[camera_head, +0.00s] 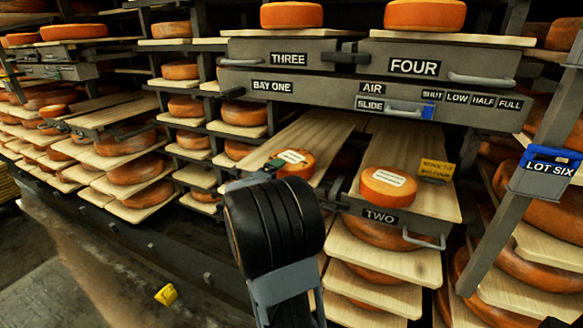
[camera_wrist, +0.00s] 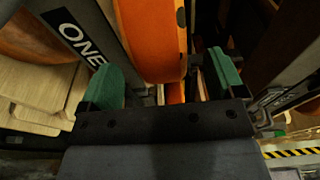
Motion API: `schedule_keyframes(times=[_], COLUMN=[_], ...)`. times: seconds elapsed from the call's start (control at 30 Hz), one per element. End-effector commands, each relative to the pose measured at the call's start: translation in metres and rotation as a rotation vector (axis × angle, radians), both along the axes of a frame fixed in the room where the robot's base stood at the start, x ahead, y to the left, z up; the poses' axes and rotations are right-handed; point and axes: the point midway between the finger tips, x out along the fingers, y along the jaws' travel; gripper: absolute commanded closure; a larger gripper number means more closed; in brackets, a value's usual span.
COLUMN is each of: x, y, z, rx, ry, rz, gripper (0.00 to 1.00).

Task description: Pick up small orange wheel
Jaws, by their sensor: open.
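A small orange wheel (camera_head: 297,165) with a white label stands on the pulled-out left board, partly hidden by my gripper (camera_head: 276,164). In the wrist view an orange wheel (camera_wrist: 150,38) shows edge-on, between and just beyond the green pads of my gripper (camera_wrist: 163,70). My gripper is open, with gaps visible on both sides of the wheel; contact cannot be told. A second small orange wheel (camera_head: 388,187) with a white label sits on the pulled-out drawer marked TWO (camera_head: 380,216), to the right.
A yellow sign (camera_head: 437,170) stands beside the second wheel. A panel marked ONE (camera_wrist: 78,38) is close on the left in the wrist view. Drawers THREE (camera_head: 289,59) and FOUR (camera_head: 414,67) overhang the boards. A grey post with a LOT SIX sign (camera_head: 549,168) stands right.

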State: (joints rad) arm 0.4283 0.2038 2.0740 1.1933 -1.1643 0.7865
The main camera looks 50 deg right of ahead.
Motion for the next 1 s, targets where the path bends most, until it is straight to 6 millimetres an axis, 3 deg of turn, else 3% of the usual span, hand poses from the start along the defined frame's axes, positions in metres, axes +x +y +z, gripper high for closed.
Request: schedule_keyframes(times=[0.2, 0.5, 1.0], x=[0.003, 0.003, 0.003], y=[-0.021, -0.023, -0.023], z=[-0.001, 0.0, 0.0], rx=[0.001, 0.0, 0.001], ry=[0.001, 0.001, 0.001], rz=[0.0, 0.001, 0.001], gripper=[0.12, 0.13, 0.61])
